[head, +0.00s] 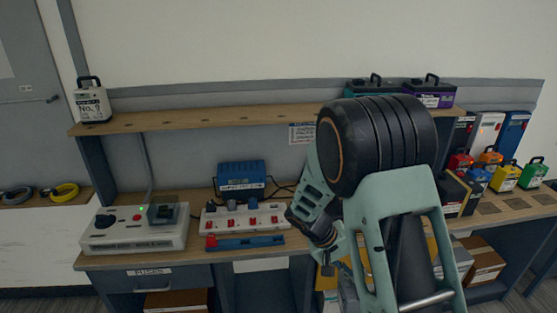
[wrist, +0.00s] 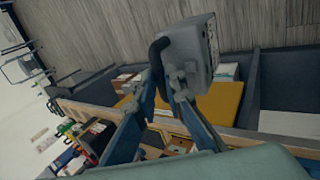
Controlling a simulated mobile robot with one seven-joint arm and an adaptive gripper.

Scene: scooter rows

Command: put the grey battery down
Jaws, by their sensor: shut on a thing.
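The grey battery (wrist: 190,50), a boxy block with a dark handle, is at the fingertips of my gripper (wrist: 167,72) in the wrist view. The two fingers are shut on its dark handle, and the battery hangs beyond them, tilted in that picture. Shelf compartments and the wood-look floor show behind it. In the head view my gripper (head: 326,262) is low in front of the bench, and my arm hides much of it. The battery is mostly hidden there.
The bench top holds a tester box (head: 135,228), a power strip (head: 245,217) and a blue charger (head: 240,179). A white battery (head: 92,103) stands on the upper shelf (head: 215,121), whose middle is bare. Several coloured batteries crowd the right. Cardboard boxes (head: 483,262) sit below.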

